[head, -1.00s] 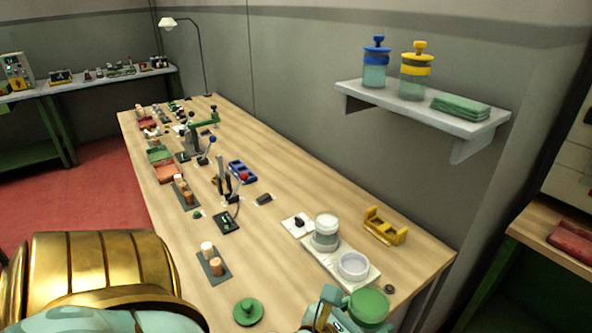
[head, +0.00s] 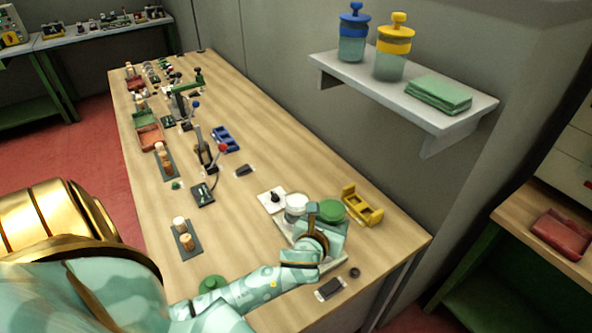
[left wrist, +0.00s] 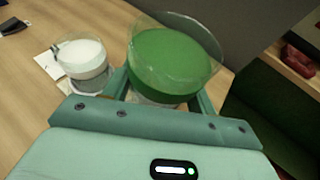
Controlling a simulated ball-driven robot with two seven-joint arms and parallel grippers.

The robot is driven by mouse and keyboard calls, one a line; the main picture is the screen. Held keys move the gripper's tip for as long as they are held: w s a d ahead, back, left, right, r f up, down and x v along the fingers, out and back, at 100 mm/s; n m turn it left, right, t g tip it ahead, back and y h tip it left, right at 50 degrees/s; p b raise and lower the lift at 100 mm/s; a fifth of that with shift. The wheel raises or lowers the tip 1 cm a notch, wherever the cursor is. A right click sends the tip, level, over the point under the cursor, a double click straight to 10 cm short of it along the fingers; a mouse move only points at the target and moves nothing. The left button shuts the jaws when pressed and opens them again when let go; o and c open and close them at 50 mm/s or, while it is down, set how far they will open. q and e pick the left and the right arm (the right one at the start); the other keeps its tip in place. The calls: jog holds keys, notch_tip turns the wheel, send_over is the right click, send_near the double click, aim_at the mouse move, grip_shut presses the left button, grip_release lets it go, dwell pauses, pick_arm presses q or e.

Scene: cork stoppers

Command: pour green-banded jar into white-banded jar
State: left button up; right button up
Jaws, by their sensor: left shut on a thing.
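My left gripper (head: 326,224) is shut on the green-banded jar (head: 333,209), a clear glass jar with green inside. In the left wrist view this jar (left wrist: 172,65) sits between the two fingers (left wrist: 163,98), with its clear rim above the green. The white-banded jar (head: 296,203) stands at the left end of a pale tray (head: 339,261), close to the left of the held jar. It also shows at the left in the left wrist view (left wrist: 82,62), with a white top layer. The held jar looks near upright; my gripper hides its lower part. My right gripper is not in view.
A white plate with a black knob (head: 274,199) lies left of the tray, and a yellow holder (head: 362,204) is to its right. A green lid (head: 212,284) is partly behind my arm. A shelf (head: 400,95) with capped jars hangs above the table.

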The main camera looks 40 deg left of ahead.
pick_arm(q)
jog(key=shift+n+y, duration=0.5)
jog(key=w+f+p, duration=0.2)
jog(key=w, duration=0.1)
jog(key=w+f, duration=0.1)
jog(key=shift+w+a+f+p, duration=0.1)
jog(key=shift+w+a+p, duration=0.3)
jog(key=shift+g, duration=0.3)
jog(key=shift+a, duration=0.1)
